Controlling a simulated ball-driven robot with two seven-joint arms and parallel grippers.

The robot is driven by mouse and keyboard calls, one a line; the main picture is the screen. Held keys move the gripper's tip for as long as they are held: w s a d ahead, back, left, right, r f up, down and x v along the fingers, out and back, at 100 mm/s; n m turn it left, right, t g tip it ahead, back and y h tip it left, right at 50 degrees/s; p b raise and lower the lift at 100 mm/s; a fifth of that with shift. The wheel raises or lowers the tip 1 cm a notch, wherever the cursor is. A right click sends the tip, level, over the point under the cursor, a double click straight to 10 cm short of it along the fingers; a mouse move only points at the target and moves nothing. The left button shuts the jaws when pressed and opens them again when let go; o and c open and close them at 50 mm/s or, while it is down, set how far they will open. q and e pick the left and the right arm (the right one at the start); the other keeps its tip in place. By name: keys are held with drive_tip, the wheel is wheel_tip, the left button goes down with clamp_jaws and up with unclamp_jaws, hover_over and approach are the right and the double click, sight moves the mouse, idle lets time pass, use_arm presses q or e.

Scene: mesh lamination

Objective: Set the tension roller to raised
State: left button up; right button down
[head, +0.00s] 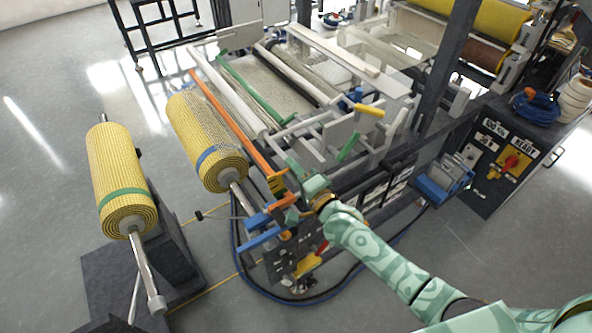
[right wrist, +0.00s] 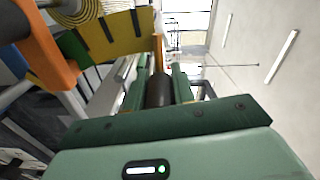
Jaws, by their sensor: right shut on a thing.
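My right gripper (head: 297,190) is at the near left end of the laminating machine, by the end of a long orange bar (head: 235,122). In the right wrist view its two green fingers (right wrist: 160,88) are closed around a dark cylindrical grip (right wrist: 159,92). A yellow-and-black marked plate (right wrist: 110,45) and an orange part (right wrist: 45,50) lie beside it there. I cannot tell for sure which roller is the tension roller; its exact height is not clear. My left gripper is not in view.
A yellow mesh roll (head: 205,135) is mounted on the machine's left side, and another yellow roll (head: 115,170) stands on a dark stand at far left. Blue parts (head: 262,238) stick out below the gripper. A control panel (head: 507,155) is on the right. Grey floor is open at the front.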

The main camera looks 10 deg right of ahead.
drive_tip(key=shift+w+r, duration=0.1)
drive_tip(key=shift+r, duration=0.1)
drive_tip(key=c, duration=1.3)
unclamp_jaws()
drive_tip(key=shift+o, duration=0.7)
drive_tip(key=shift+f, duration=0.2)
drive_tip(key=v, duration=1.6)
drive_tip(key=shift+s, duration=0.25)
